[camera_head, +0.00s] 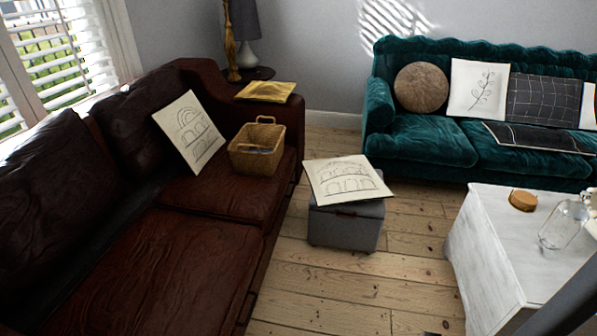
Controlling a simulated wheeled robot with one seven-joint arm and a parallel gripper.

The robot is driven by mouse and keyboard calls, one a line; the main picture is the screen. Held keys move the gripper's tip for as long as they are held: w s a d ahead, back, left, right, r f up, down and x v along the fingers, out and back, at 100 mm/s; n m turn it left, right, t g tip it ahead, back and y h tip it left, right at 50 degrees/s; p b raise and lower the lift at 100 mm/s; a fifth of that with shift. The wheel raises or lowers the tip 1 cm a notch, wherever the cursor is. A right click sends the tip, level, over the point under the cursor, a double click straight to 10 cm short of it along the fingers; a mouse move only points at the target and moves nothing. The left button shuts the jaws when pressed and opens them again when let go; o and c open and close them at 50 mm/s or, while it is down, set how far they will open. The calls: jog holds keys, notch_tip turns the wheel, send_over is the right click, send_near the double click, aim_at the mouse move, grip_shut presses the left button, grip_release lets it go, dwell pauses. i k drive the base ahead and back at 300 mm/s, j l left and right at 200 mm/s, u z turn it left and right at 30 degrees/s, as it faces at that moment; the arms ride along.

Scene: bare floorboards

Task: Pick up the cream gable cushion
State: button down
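A cream cushion (189,131) with a line drawing of arches leans against the back of the brown leather sofa. A second cream cushion (345,179) with a drawing of a building with arches lies flat on a grey storage ottoman (345,226), overhanging its edges. A third cream cushion (478,88), with a leafy sprig, stands on the teal sofa. I cannot tell for certain which of the first two is the gable one. My gripper is not in view; a dark bar at the lower right may be part of my arm.
The brown sofa (150,270) holds a wicker basket (257,147) and a yellow folded cloth (265,91). The teal sofa (425,140) stands at the back. A white table (500,235) with a glass jar (563,225) is at right. Floorboards (365,280) are clear in front of the ottoman.

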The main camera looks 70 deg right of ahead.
aim_at(349, 179)
jog(key=i+l, duration=0.45)
jog(key=i+l+z, duration=0.1)
jog(key=z, duration=0.3)
jog(key=i+z, duration=0.1)
jog(key=z, duration=0.3)
jog(key=i+l+z, duration=0.1)
jog(key=z, duration=1.15)
